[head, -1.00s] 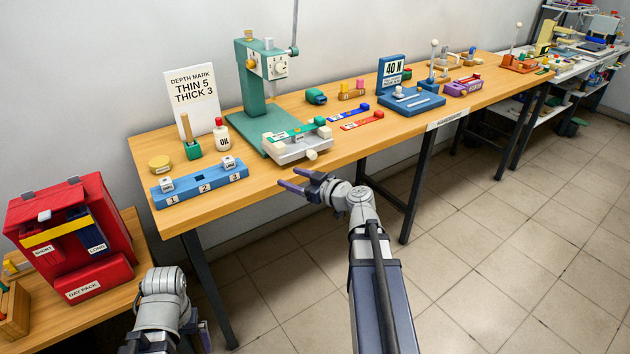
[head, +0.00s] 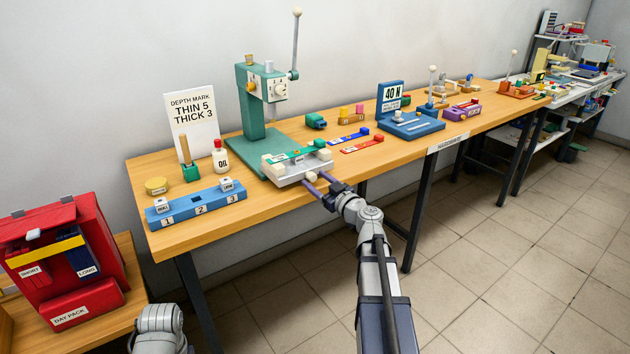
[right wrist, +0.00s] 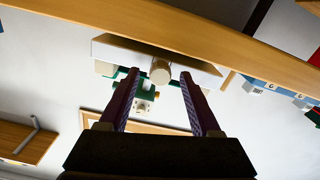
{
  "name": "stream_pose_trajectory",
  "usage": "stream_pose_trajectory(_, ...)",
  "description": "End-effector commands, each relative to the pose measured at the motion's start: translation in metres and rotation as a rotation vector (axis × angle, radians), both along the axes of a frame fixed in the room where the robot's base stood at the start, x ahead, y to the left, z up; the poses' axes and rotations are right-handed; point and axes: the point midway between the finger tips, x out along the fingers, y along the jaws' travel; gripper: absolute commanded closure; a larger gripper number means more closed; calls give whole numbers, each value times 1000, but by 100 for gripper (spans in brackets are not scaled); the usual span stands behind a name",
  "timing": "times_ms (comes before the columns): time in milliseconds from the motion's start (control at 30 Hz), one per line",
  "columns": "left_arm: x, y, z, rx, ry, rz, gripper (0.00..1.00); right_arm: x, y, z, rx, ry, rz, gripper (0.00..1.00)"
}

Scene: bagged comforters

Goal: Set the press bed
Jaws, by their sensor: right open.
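The green press (head: 253,110) stands on the wooden table with a dial head and a tall lever with a white ball. On its base plate is a light grey bed block (head: 298,168) with white end pieces, a green strip across it and a cream round knob (head: 311,177) on its front. My right gripper (head: 314,187) is open at the front of the bed, its purple fingertips close to the knob. In the right wrist view the knob (right wrist: 160,72) sits between the two fingers; I cannot tell whether they touch it. My left gripper is out of view; only part of that arm shows.
A depth mark sign (head: 191,118), an oil bottle (head: 220,157) and a numbered blue block (head: 197,203) stand left of the press. Blue (head: 349,139) and red (head: 362,145) labelled strips and a 40 N fixture (head: 408,120) lie right. Floor in front is clear.

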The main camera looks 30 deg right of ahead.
Motion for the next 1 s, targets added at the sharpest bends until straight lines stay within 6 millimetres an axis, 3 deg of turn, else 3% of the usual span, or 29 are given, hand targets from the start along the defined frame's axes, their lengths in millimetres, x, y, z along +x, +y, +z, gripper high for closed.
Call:
stream_pose_trajectory(133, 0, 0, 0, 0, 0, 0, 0, 11, 0, 0, 0, 0, -1, 36)
stream_pose_trajectory(467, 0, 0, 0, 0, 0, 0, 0, 12, 1, 0, 0, 0, -1, 37)
stream_pose_trajectory(1000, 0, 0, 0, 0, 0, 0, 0, 12, 1, 0, 0, 0, 0, 98)
